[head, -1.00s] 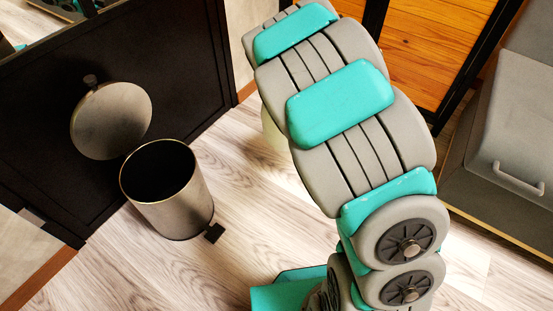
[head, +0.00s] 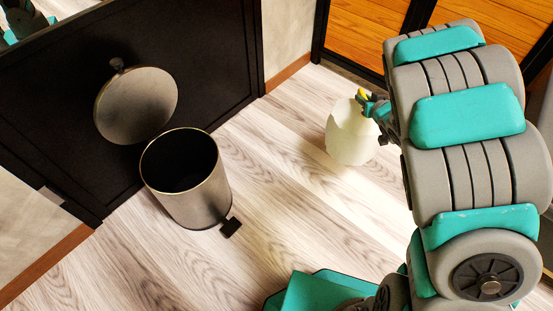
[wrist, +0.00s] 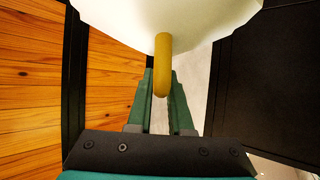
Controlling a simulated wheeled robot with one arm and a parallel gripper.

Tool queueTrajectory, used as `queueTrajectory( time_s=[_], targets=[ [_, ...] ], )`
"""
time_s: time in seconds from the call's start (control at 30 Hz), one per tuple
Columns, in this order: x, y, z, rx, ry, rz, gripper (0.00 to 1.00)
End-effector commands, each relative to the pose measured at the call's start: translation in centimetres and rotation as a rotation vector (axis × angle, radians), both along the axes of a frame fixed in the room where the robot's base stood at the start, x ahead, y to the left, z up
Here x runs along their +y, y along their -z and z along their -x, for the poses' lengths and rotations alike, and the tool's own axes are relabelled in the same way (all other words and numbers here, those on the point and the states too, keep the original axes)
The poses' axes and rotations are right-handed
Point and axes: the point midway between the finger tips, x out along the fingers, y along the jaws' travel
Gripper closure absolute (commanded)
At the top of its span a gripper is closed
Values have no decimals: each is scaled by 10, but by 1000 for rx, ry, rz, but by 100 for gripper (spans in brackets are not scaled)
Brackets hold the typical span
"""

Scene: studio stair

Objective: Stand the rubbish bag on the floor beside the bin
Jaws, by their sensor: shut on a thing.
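The bin (head: 190,199) is a metal pedal bin on the wooden floor, with its round lid (head: 136,105) raised and its inside dark and empty-looking. The rubbish bag (head: 351,136) is cream-white and rounded, to the right of the bin with clear floor between them. My gripper (head: 368,102) is at the top of the bag, shut on its yellow tie. In the wrist view the yellow loop (wrist: 163,62) sits between the green fingers (wrist: 160,92), with the white bag (wrist: 150,20) beyond. I cannot tell whether the bag's base touches the floor.
A black panel (head: 230,50) stands behind the bin. Orange wooden drawers (head: 375,30) in a black frame stand at the back. The floor (head: 275,185) between bin and bag is clear. My arm covers the right side.

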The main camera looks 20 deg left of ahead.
Motion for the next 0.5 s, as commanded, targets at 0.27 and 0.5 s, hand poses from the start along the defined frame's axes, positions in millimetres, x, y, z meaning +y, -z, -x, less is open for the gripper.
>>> queueTrajectory(
  time_s=[0.27,0.5],
  targets=[
    [89,50,57,4,-349,-1,100],
    [140,77,114,2,-575,-3,100]
  ],
)
